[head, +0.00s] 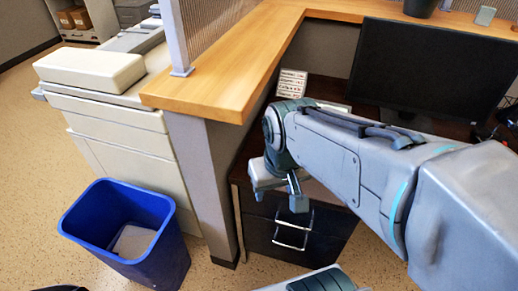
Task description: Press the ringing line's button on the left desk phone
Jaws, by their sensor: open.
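My gripper (282,190) hangs at the end of my arm, in front of the dark desk's drawers and near the desk's left front corner. I see it from behind and above; it is open, with nothing seen in it. No desk phone can be made out; my arm covers much of the desk top. A small white card (292,83) with several printed lines stands at the back left of the desk, too small to read. No ringing light or line button is visible.
A black monitor (428,68) stands on the desk. A wooden counter ledge (225,75) runs above the partition left of my gripper. A grey copier (115,120) and a blue bin (125,235) stand further left. Speckled floor (235,273) is clear beside the bin.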

